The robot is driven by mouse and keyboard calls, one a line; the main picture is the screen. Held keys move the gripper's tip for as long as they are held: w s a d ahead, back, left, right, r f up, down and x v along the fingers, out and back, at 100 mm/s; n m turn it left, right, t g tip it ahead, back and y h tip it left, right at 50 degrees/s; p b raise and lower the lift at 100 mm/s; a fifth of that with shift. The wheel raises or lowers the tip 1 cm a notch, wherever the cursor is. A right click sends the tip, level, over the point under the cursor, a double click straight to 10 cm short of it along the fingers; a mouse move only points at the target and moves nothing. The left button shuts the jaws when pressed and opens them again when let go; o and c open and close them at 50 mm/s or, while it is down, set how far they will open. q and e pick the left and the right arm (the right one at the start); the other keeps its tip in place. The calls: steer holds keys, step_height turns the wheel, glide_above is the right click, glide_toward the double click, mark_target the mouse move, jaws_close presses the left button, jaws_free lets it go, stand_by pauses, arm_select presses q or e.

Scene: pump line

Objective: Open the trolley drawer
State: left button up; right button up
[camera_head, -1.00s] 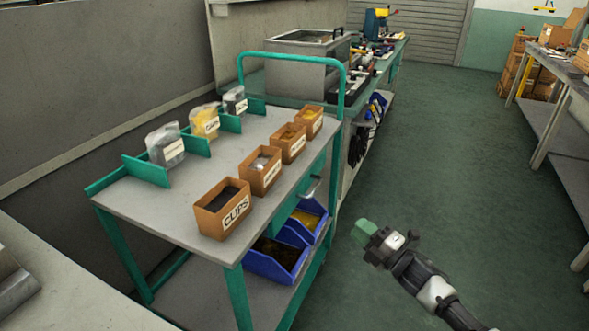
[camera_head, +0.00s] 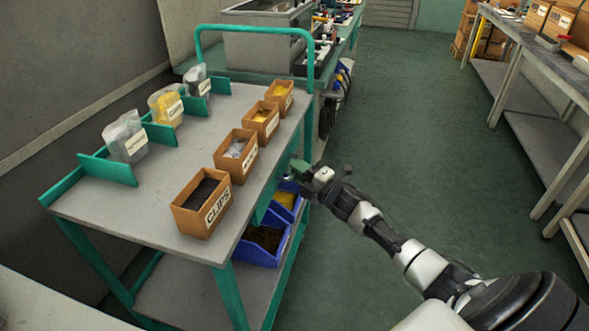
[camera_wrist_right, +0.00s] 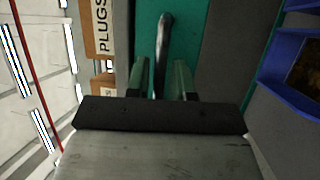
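The trolley (camera_head: 150,205) has a grey top and a teal frame. Its teal drawer front (camera_head: 263,203) is under the right edge of the top, partly hidden by my right arm; it looks closed. In the right wrist view the drawer front (camera_wrist_right: 188,35) carries a metal bar handle (camera_wrist_right: 163,45). My right gripper (camera_head: 302,170) is at the trolley's right side. In the wrist view its two green fingers (camera_wrist_right: 160,82) stand apart, one on each side of the handle, with gaps showing. My left gripper is not in view.
Labelled cardboard boxes (camera_head: 203,203) and bags of parts (camera_head: 125,137) stand on the trolley top. Blue bins (camera_head: 262,243) sit on its lower shelf, close below my right gripper. The green floor (camera_head: 420,150) to the right is clear up to a bench (camera_head: 540,60).

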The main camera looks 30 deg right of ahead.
steer(key=shift+w+a+r, duration=0.1)
steer(key=shift+w+a, duration=0.05)
steer(key=shift+w, duration=0.3)
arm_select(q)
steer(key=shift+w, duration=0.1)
arm_select(e)
steer(key=shift+c, duration=0.4)
jaws_close()
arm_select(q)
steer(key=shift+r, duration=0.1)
arm_select(e)
steer(key=shift+s, duration=0.1)
